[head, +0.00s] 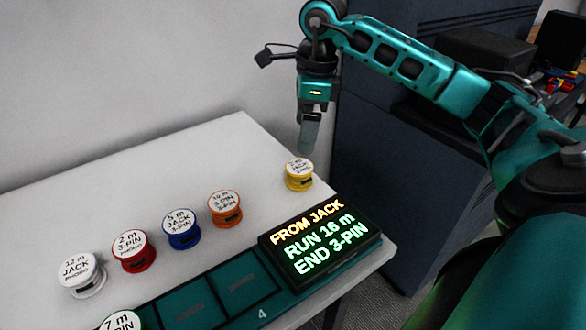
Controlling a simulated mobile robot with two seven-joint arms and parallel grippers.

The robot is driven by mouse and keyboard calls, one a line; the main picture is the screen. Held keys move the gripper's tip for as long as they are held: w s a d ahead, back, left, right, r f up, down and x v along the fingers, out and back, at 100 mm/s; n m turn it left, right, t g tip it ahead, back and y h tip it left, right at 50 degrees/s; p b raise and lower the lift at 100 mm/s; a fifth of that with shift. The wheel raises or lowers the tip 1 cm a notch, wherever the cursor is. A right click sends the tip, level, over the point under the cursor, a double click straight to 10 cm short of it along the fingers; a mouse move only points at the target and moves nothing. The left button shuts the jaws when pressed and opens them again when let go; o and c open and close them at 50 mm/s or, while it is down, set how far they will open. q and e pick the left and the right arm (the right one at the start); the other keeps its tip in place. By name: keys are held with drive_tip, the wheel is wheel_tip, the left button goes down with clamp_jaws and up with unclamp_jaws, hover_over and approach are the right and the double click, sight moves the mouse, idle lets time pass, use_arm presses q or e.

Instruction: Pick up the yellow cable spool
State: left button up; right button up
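The yellow cable spool (299,180) stands upright on the white table near its right edge. Its white top label is partly covered by my gripper's tip and too small to read fully. My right gripper (307,148) points straight down just above the spool, its fingertips close to the top label. The fingers line up one behind the other from here, so the gap between them is hidden, and I cannot tell whether they touch the spool. My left gripper is not in view.
Orange (224,208), blue (181,229), red (133,251) and white (81,274) spools stand in a row leftward. Another spool (121,322) is cut off at the bottom. A sign (320,246) reading "FROM JACK RUN 16 m END 3-PIN" stands by a teal tray (264,311).

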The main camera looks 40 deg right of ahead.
sight(300, 166)
drive_tip(key=f, duration=1.1)
drive_tip(key=shift+w+a+b, duration=0.3)
drive_tip(key=shift+w+a, duration=0.05)
drive_tip(key=shift+w, duration=0.05)
drive_tip(key=shift+c, duration=0.2)
